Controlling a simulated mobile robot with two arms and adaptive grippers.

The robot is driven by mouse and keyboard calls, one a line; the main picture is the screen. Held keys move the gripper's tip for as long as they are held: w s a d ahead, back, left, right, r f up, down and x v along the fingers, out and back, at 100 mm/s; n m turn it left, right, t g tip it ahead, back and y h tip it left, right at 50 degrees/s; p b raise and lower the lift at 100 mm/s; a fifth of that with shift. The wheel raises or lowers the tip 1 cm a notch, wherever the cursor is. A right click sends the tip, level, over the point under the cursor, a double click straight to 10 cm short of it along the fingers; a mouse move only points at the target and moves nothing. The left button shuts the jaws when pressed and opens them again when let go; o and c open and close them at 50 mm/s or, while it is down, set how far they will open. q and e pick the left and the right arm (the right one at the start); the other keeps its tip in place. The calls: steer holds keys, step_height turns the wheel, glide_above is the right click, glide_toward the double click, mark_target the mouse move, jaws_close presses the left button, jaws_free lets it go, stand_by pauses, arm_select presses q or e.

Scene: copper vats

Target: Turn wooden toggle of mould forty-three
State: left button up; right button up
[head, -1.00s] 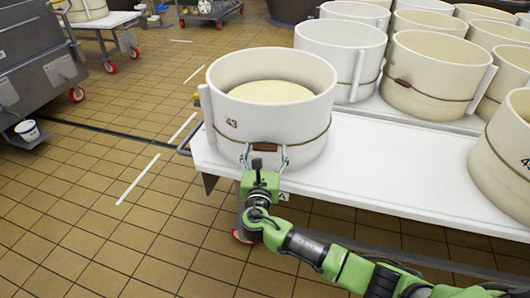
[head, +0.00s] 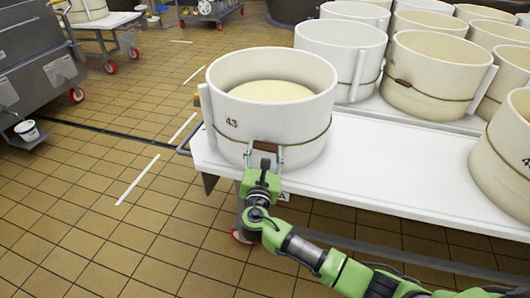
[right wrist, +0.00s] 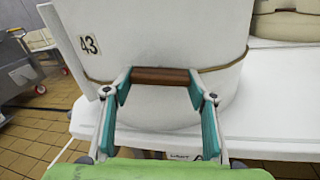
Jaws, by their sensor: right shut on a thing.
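Mould forty-three (head: 290,115) is a white round tub with a cord around it and pale content inside. It stands at the left end of the white table, and its number label (right wrist: 89,45) shows in the right wrist view. Its brown wooden toggle (right wrist: 160,75) lies about level on the cord at the front wall; it also shows in the head view (head: 265,147). My right gripper (right wrist: 159,88) is shut on the toggle, one teal finger at each end. In the head view the gripper (head: 265,152) reaches it from the front. My left gripper is not in view.
Several similar moulds (head: 430,75) stand behind and to the right on the white table (head: 380,165). One mould (head: 505,150) is at the right edge. The tiled floor (head: 80,200) to the left is open. A grey metal vat (head: 35,60) is at the far left.

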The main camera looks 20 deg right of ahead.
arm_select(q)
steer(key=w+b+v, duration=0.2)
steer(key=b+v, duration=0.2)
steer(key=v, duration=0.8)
arm_select(e)
steer(key=m, duration=0.8)
steer(key=shift+a, duration=0.15)
steer(key=shift+m, duration=0.6)
steer(key=m+b, duration=0.1)
steer(key=m, duration=0.1)
steer(key=shift+m+b, duration=0.3)
steer(key=m+b, duration=0.2)
steer(key=m, duration=0.1)
steer(key=shift+r+m, duration=0.2)
steer(key=shift+m, duration=0.1)
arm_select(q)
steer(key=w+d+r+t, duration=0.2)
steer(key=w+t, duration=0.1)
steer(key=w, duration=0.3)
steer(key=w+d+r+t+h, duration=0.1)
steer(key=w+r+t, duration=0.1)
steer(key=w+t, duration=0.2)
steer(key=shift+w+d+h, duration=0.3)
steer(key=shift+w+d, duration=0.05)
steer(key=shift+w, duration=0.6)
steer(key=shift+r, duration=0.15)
arm_select(e)
steer(key=o, duration=1.1)
steer(key=shift+a, duration=0.1)
steer(key=v, duration=1.2)
